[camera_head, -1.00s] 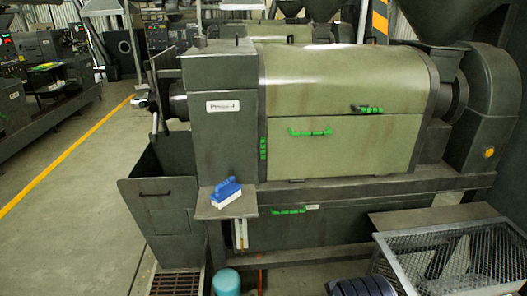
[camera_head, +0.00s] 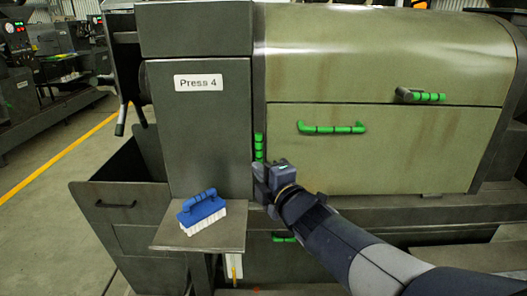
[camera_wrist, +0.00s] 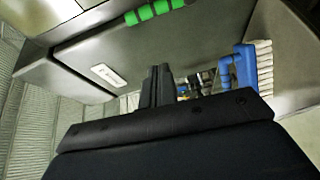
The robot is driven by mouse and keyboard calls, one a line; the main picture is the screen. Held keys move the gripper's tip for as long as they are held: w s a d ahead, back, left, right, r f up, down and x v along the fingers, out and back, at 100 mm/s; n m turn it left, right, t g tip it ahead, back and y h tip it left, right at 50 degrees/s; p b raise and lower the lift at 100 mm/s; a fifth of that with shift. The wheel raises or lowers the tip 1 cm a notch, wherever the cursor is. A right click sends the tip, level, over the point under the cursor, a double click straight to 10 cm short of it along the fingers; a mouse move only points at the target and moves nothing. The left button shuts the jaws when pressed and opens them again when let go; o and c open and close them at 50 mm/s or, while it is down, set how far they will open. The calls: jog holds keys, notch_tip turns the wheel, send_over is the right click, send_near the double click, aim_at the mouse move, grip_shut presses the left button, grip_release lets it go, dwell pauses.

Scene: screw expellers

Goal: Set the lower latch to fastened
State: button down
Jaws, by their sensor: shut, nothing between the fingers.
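A vertical green-banded latch handle (camera_head: 259,148) sits at the seam between the grey end housing and the green panel. Another green-banded handle (camera_head: 420,96) with a dark pivot end lies roughly horizontal at the upper right of the panel. Which one counts as the lower latch is not labelled; the vertical one sits lower. My gripper (camera_head: 264,178) is just below the vertical handle in the head view, and any contact cannot be told. In the wrist view my gripper (camera_wrist: 157,86) has its fingers together and empty, below a green-banded bar (camera_wrist: 155,11).
A green panel handle (camera_head: 331,128) is right of my gripper. A blue brush (camera_head: 202,211) lies on a small shelf (camera_head: 232,238) at the lower left. Another green handle (camera_head: 284,238) is under the ledge, partly near my arm. A dark bin (camera_head: 120,205) stands at left.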

aim_at(259, 149)
jog(key=shift+w+a+n+y, duration=0.3)
jog(key=shift+w+n+y, duration=0.05)
jog(key=shift+n+y, duration=0.05)
jog(key=shift+w, duration=0.1)
jog(key=w+p, duration=0.1)
jog(key=w, duration=0.2)
jog(key=w+p, duration=0.1)
jog(key=w, duration=0.2)
jog(key=w+a+p, duration=0.1)
jog(key=w, duration=0.2)
jog(key=shift+w+p, duration=0.15)
jog(key=shift+p, duration=0.25)
jog(key=shift+d, duration=0.1)
